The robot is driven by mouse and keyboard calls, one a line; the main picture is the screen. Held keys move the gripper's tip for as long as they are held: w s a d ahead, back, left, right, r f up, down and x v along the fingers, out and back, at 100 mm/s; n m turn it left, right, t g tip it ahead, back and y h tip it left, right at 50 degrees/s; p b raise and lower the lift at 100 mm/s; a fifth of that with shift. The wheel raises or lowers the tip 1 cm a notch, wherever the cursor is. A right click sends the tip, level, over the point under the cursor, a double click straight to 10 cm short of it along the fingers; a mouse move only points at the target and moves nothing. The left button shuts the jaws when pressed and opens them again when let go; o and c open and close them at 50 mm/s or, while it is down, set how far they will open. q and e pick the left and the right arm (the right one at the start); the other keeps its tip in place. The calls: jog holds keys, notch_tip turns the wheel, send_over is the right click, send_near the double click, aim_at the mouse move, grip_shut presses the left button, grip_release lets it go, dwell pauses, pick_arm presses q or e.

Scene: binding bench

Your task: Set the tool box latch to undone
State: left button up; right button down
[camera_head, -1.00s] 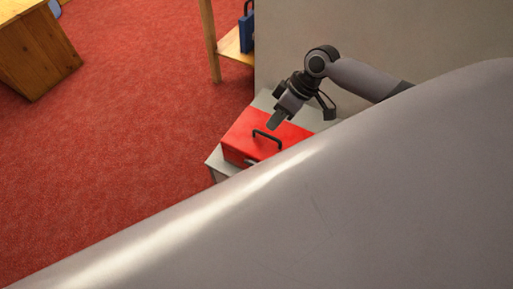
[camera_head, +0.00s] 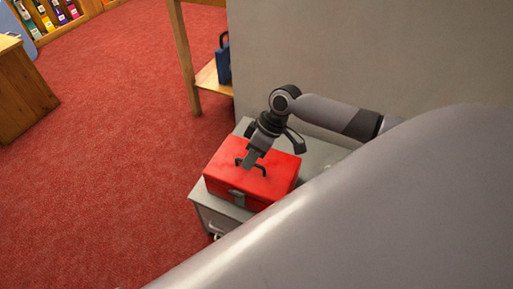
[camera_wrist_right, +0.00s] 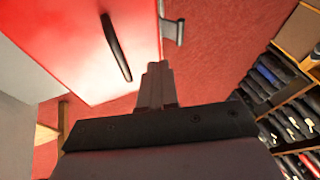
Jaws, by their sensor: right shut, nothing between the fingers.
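The red tool box (camera_head: 275,172) stands on a grey cabinet, its lid down and its dark handle (camera_head: 240,163) on top. A grey latch (camera_head: 238,197) shows on its front face; I cannot tell its setting. My right gripper (camera_head: 249,165) is shut and empty, above the lid by the handle in the head view. In the right wrist view the red box (camera_wrist_right: 75,40) fills the upper left, the latch (camera_wrist_right: 172,31) sticks out from its edge, and the shut fingertips (camera_wrist_right: 158,68) appear below the latch. My left gripper is not in view.
The grey cabinet (camera_head: 222,207) is against a pale wall (camera_head: 330,60). A wooden shelf unit (camera_head: 184,60) with a blue case (camera_head: 223,62) stands behind. Red carpet lies open to the left. A large grey surface, probably mine, blocks the lower right.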

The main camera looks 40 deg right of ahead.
aim_at(242, 193)
jog(key=b+x, duration=0.1)
jog(key=x, duration=0.3)
jog(key=shift+s+a+f, duration=0.5)
jog(key=shift+s+a, duration=0.15)
jog(key=shift+a, duration=0.2)
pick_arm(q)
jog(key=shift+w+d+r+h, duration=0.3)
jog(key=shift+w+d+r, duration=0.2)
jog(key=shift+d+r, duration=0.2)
pick_arm(e)
jog(key=shift+s+a+f, duration=0.25)
jog(key=shift+a, duration=0.15)
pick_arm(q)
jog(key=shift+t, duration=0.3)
